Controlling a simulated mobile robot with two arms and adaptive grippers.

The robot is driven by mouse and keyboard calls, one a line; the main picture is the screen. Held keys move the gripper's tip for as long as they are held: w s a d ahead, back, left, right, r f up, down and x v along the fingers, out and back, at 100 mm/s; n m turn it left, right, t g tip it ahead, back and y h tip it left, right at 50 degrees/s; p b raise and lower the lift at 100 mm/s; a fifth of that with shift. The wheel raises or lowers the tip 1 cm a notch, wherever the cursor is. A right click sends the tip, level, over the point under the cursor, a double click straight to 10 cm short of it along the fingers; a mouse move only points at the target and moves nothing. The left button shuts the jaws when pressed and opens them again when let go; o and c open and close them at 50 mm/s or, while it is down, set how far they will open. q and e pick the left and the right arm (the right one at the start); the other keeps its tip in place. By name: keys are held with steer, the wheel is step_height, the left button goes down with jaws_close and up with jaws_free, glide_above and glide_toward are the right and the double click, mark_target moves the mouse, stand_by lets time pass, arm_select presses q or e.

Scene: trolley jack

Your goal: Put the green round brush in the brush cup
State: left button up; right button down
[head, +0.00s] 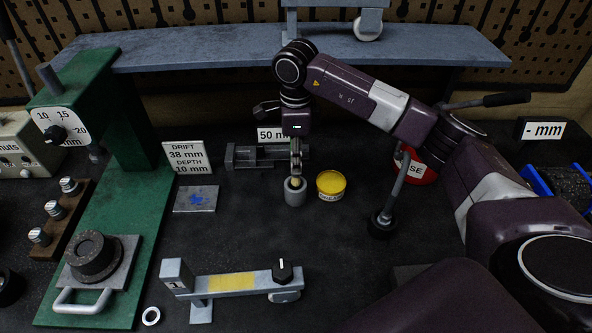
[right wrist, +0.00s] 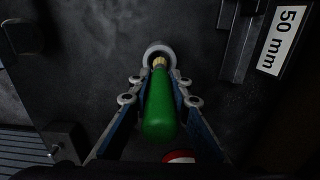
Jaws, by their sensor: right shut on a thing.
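The green round brush (right wrist: 158,108) is in my right gripper (right wrist: 159,90), gripped by its green handle. Its pale bristle end points down at the brush cup (right wrist: 157,47), a small grey round cup. In the head view my right gripper (head: 296,160) is directly above the brush cup (head: 295,196), fingers pointing down. The bristle end shows at the cup's mouth; how deep it reaches inside, I cannot tell. In the head view the gripper mostly hides the handle. My left gripper is not in view.
A yellow tin (head: 331,184) stands close to the cup's right. A grey vise-like block (head: 262,156) is behind it, by the 50 mm sign. A lever (head: 392,195) stands farther right. A grey bar tool (head: 232,282) lies in front.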

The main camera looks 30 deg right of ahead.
mark_target(296, 176)
steer(key=shift+f, duration=0.8)
step_height(296, 176, down, 3)
steer(key=shift+a+f+p, duration=0.1)
steer(key=shift+f+p, duration=0.05)
steer(key=shift+p, duration=0.65)
steer(key=shift+f, duration=0.5)
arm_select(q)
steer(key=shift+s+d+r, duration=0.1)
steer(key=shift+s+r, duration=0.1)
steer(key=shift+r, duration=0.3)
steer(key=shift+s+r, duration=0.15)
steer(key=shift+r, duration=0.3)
